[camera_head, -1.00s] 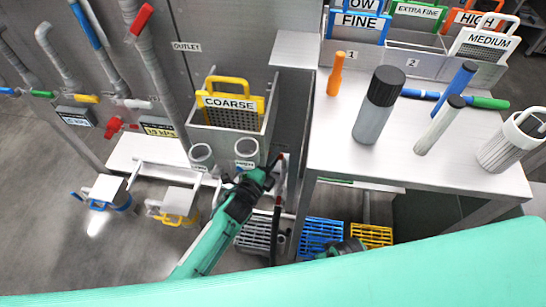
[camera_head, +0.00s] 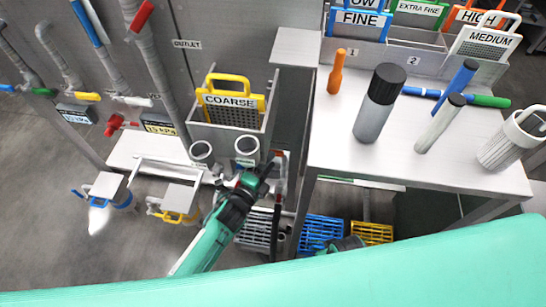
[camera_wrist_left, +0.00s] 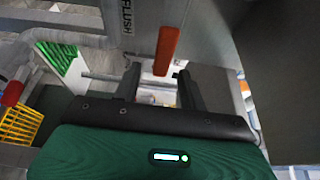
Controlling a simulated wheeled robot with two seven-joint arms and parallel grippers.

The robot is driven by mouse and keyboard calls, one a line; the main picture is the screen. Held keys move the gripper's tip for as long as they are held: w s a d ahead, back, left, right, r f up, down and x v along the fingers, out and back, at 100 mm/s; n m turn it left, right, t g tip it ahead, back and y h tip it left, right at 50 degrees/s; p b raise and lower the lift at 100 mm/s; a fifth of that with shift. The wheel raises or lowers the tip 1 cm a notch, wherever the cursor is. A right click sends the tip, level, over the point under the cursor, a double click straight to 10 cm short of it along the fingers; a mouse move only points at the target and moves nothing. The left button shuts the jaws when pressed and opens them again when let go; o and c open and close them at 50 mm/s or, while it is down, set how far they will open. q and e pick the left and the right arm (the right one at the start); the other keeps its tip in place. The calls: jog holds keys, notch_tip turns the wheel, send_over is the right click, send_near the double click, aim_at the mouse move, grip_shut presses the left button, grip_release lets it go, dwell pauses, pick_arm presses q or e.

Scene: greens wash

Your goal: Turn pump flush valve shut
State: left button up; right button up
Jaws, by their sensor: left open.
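In the left wrist view an orange-red lever handle (camera_wrist_left: 166,50) hangs in front of my left gripper (camera_wrist_left: 160,86), beside a grey panel marked FLUSH (camera_wrist_left: 126,16). The gripper's two dark fingers are apart, with the handle's lower end just beyond the gap between them. I cannot tell whether they touch it. In the head view my left gripper (camera_head: 270,166) is below and right of the COARSE basket, close to the grey cups. The handle is mostly hidden there, and the pump is not clear. My right gripper's fingers do not show.
The COARSE basket (camera_head: 232,102) sits in a holder above the gripper. Grey cups (camera_head: 246,146) stand close by. The steel table (camera_head: 420,165) with bottles is to the right. Blue (camera_head: 320,230) and yellow (camera_head: 372,234) crates lie below. Pipes with coloured handles line the left.

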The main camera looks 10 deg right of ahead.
pick_arm(q)
jog(key=v, duration=1)
jog(key=shift+s+a, duration=0.25)
